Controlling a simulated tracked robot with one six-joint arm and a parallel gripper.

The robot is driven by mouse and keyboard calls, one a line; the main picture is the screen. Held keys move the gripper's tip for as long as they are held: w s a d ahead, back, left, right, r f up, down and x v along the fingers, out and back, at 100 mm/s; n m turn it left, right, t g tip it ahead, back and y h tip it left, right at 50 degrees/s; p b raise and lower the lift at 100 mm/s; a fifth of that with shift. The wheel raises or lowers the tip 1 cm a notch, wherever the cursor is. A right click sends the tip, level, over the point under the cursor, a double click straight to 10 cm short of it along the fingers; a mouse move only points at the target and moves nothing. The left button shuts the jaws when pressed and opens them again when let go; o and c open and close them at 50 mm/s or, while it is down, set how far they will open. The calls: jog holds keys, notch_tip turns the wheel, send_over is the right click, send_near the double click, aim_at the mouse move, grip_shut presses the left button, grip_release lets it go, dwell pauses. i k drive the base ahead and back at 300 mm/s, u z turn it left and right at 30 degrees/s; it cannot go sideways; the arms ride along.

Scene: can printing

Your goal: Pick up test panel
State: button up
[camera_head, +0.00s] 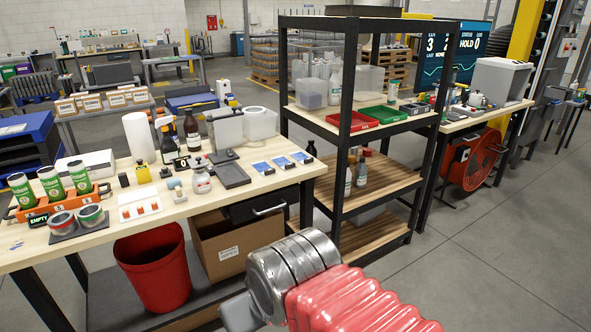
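I cannot tell for sure which thing is the test panel. Three small flat blue-and-white cards (282,162) lie in a row at the right end of the wooden workbench (205,210). A dark grey flat tray (231,175) lies left of them, and a white plate with small orange-red pieces (140,205) lies near the bench's front edge. My arm, with red ribbed cover and silver wrist, reaches in at the bottom, in front of and below the bench. A grey part of my gripper (240,313) shows at the wrist's left; its fingertips are not clearly visible. Nothing is seen held.
Green cans (50,183) stand in an orange holder at the bench's left end, beside printed rolls. Bottles and clear containers crowd the back. A red bin (153,268) and a cardboard box (222,245) sit below. A black-framed shelf (345,150) stands right; open floor lies lower right.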

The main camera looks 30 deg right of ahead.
aim_at(298, 156)
jog(key=k, duration=1.05)
jog(key=z, duration=0.7)
jog(key=i, duration=0.9)
jog(key=z, duration=0.35)
jog(key=i, duration=1.1)
jog(key=u, duration=0.5)
